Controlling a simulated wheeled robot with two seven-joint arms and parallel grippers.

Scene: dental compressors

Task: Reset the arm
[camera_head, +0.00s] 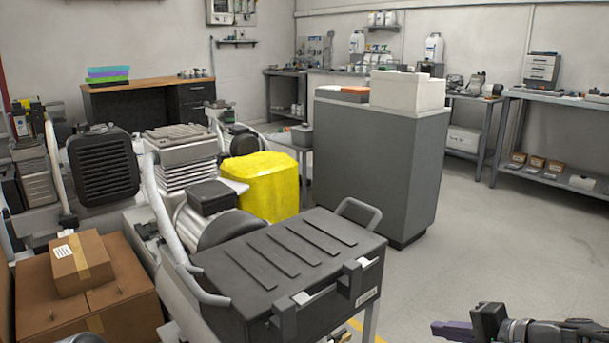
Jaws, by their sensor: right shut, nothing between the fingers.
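My right gripper (462,328) shows at the bottom right edge in the head view, low in front of the open grey floor. Its fingers point left, look closed together and hold nothing. It is apart from the dark toolbox-like case (290,262) to its left. A small dark piece at the bottom left edge is cut off, and I cannot tell what it is. My left gripper is not in view.
Compressors (105,165) crowd the left side, with cardboard boxes (80,262) in front. A yellow bin (262,185) stands behind the case. A grey cabinet (372,165) stands mid-room. Benches (555,100) line the back right. The floor (500,240) at right is clear.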

